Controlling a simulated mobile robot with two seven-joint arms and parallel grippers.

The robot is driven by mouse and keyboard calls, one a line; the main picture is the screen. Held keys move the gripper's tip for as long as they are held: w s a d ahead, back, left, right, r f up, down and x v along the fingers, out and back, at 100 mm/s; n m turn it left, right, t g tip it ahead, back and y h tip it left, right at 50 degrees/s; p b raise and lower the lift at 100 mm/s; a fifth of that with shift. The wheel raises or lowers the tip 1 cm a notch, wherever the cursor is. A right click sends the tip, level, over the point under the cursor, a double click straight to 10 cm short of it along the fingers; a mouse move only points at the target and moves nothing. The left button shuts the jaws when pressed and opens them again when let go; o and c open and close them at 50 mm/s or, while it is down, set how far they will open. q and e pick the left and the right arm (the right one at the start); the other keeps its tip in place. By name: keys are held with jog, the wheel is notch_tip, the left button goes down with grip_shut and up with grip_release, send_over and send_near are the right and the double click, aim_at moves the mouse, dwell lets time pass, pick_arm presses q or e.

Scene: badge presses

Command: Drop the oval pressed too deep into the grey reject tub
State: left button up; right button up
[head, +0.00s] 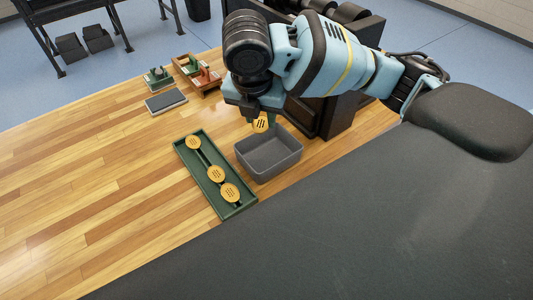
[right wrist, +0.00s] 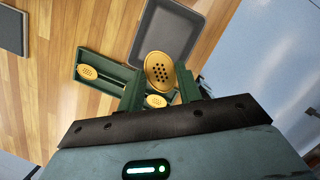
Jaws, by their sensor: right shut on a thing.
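My right gripper (head: 258,116) is shut on a golden oval (head: 261,124) with small dark holes. It holds the oval above the back edge of the grey reject tub (head: 268,165), which looks empty. In the right wrist view the held oval (right wrist: 160,72) sits between the fingers, with the grey tub (right wrist: 172,32) beyond it. Three more golden ovals lie along the green tray (head: 225,200) to the left of the tub: one at the far end (head: 194,142), one in the middle (head: 216,174) and one at the near end (head: 230,192). My left gripper is not in view.
A grey pad (head: 166,102) lies on the wooden table (head: 100,185) at the back. Behind it stand a small green press (head: 157,78) and a wooden stand with red and green parts (head: 197,72). A dark cabinet stands behind the tub. The table's left part is clear.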

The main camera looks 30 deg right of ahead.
jog(key=n, duration=0.1)
jog(key=d+n, duration=0.1)
jog(key=n, duration=0.1)
jog(key=n+y, duration=0.1)
jog(key=n, duration=0.1)
jog(key=shift+s+d+r+t, duration=0.1)
jog(key=shift+d+r+t, duration=0.05)
jog(key=shift+r+t, duration=0.25)
jog(key=shift+d+r+n+y, duration=0.2)
jog(key=shift+n+y, duration=0.05)
jog(key=shift+n, duration=0.6)
jog(key=shift+d+r+n+y, duration=0.15)
jog(key=shift+d+n+y, duration=0.1)
jog(key=shift+n, duration=0.6)
notch_tip(320, 180, down, 6)
jog(key=o, duration=1.3)
jog(key=shift+c, duration=0.2)
jog(key=shift+a, duration=0.1)
